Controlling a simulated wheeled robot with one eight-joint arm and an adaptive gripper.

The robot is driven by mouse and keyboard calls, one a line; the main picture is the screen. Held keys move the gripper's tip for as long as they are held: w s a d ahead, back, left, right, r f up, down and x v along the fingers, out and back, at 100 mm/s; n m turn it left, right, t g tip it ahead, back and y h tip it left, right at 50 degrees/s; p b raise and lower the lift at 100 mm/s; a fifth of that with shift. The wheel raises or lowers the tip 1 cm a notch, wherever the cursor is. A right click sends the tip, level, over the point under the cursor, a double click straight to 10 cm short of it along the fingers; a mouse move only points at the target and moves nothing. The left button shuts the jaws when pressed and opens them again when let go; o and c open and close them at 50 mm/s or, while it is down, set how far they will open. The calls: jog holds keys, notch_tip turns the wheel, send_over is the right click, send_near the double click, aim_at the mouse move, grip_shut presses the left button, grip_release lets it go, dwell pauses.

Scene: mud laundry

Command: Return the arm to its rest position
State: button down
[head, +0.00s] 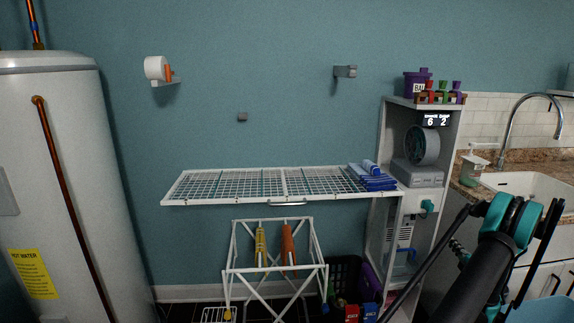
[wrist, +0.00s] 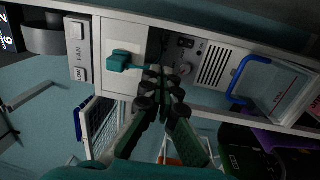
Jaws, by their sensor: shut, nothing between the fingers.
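My gripper (wrist: 163,82) shows in the wrist view. Its dark green fingers come together at the tips and hold nothing. The tips appear in front of the white cabinet unit (wrist: 112,30), just beside its teal knob (wrist: 124,60); I cannot tell the gap. In the head view my arm (head: 488,252) reaches up from the lower right, its dark link and teal joints in front of the sink counter. I cannot make out the fingertips there.
A white wall drying rack (head: 232,200) with folded blue cloths (head: 374,180) juts out left of the tall white cabinet (head: 453,130). A folding frame (head: 229,275) stands below. A sink (head: 530,186) is at right, a water heater (head: 60,140) at left.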

jog(key=w+a+r+m+h, duration=0.2)
jog(key=a+r+m+h, duration=0.25)
jog(key=r, duration=0.65)
jog(key=w+a+r+m+h, duration=0.35)
jog(key=r+m, duration=0.25)
jog(key=r, duration=0.4)
jog(key=s+a+r+m+g+h, duration=0.2)
jog(key=s+a+r+m+g, duration=0.15)
jog(key=a, duration=0.25)
jog(key=s+a+f+m+g+y, duration=0.1)
jog(key=s+a+f+g+y, duration=0.2)
jog(key=s+a+f, duration=0.3)
jog(key=s+a+f+m+g+y, duration=0.1)
jog(key=s+a+f+g+y, duration=0.2)
jog(key=s+a, duration=1.4)
jog(key=s+a+f+m+g+y, duration=0.2)
jog(key=s+a+f+g, duration=0.3)
jog(key=s+a+f, duration=0.3)
jog(key=s+a+y, duration=0.1)
jog(key=s+a, duration=0.3)
jog(key=shift+s+a+f, duration=0.25)
jog(key=shift+a+f, duration=0.1)
